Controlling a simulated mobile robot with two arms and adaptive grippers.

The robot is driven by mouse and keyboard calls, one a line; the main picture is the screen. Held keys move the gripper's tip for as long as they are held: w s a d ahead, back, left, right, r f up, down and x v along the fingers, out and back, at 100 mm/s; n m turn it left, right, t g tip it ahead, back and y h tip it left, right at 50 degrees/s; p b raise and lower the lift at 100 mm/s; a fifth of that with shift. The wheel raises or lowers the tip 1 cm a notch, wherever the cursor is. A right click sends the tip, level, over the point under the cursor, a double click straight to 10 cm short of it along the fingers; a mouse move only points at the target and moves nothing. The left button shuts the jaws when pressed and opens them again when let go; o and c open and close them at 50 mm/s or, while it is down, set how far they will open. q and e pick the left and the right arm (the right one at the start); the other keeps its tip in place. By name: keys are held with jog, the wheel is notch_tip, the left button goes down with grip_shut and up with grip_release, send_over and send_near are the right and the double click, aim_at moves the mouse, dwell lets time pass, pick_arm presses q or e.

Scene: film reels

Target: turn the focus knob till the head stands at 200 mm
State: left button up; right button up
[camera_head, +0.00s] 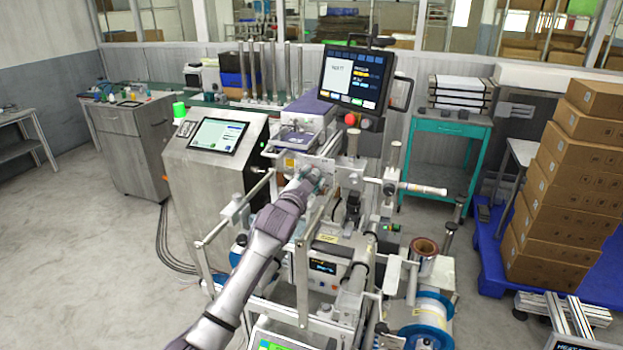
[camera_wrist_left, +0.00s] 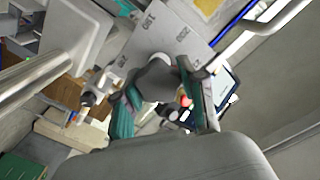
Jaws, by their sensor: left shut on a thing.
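My left gripper (camera_head: 314,181) reaches into the machine from the front left in the head view. In the left wrist view its teal fingers (camera_wrist_left: 160,104) are shut on a dark grey round knob (camera_wrist_left: 157,77), one finger on each side. The knob sits in front of a light grey plate (camera_wrist_left: 172,33) with several dark printed marks. I cannot tell which mark the knob or head stands at. In the head view the gripper and arm hide the knob. My right gripper is in neither view.
Metal posts and rollers (camera_head: 418,188) crowd the space around the gripper. A monitor (camera_head: 356,78) stands above the machine and a cabinet with a screen (camera_head: 217,135) stands to its left. Stacked cartons (camera_head: 568,165) are at the right.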

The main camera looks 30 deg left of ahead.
pick_arm(q)
jog(key=n, duration=0.1)
jog(key=r+n, duration=0.1)
jog(key=n, duration=0.1)
jog(key=r+n, duration=0.1)
jog(key=n, duration=0.1)
jog(key=shift+a+p, duration=0.25)
jog(key=shift+p, duration=0.15)
jog(key=shift+n, duration=0.3)
jog(key=shift+r, duration=0.1)
grip_shut()
jog(key=shift+c, duration=0.3)
grip_release()
jog(key=shift+s, duration=0.25)
jog(key=o, duration=0.6)
jog(key=shift+s, duration=0.25)
jog(key=shift+c, duration=0.2)
jog(key=o, duration=0.7)
jog(key=shift+w+d+f, duration=0.1)
jog(key=shift+w+f, duration=0.2)
jog(key=shift+f, duration=0.1)
jog(key=shift+c, duration=0.2)
jog(key=shift+d, duration=0.1)
jog(key=shift+s, duration=0.15)
jog(key=v, duration=1.2)
